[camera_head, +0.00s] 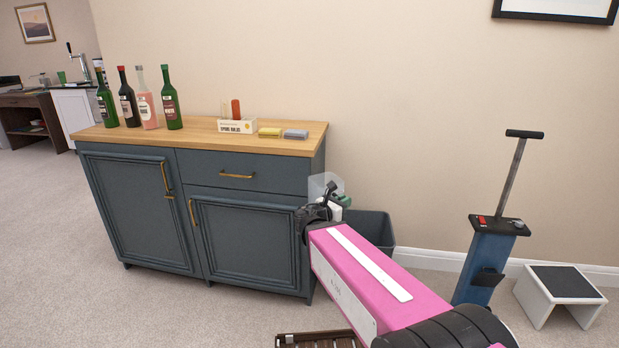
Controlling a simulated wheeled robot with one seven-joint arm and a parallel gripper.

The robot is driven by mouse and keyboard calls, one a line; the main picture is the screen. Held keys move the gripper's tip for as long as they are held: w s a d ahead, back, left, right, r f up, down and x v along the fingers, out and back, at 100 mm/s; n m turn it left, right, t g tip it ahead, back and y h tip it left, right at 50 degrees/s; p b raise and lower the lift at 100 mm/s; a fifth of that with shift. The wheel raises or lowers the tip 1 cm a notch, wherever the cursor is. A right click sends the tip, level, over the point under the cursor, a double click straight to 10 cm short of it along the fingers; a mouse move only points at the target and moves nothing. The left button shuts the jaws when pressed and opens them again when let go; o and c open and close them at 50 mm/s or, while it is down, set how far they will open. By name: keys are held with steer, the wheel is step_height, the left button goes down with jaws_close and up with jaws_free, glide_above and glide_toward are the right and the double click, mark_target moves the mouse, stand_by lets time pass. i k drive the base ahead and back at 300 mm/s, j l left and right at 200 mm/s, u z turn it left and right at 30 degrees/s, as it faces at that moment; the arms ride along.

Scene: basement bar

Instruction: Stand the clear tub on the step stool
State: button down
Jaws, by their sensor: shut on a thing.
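My gripper (335,198) is at the far end of my pink arm, near the right end of the cabinet, partly hidden by the wrist. It is shut on the clear tub (322,182), a small see-through container showing just above and behind the wrist. The tub's lower part and the fingertips' contact are hidden. The step stool (565,283) is white with a dark top pad and stands on the carpet at the far right by the wall. Its top is bare, and my gripper is well to its left.
A blue upright stand with a handle (486,262) is just left of the stool. A dark bin (375,228) sits behind my arm. The dark cabinet (245,235) carries bottles, a box and sponges. A brown slatted crate (300,340) is at the bottom edge.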

mark_target(567, 290)
steer(key=l+z, duration=0.2)
steer(key=l, duration=0.4)
steer(key=k+l+z, duration=0.2)
steer(key=l, duration=0.4)
steer(key=i+l+z, duration=0.15)
steer(key=l, duration=0.45)
steer(key=l+z, duration=0.2)
steer(key=l, duration=0.45)
steer(key=i+l+z, duration=0.2)
steer(key=l, duration=0.35)
steer(key=l+z, duration=0.2)
steer(key=l, duration=0.45)
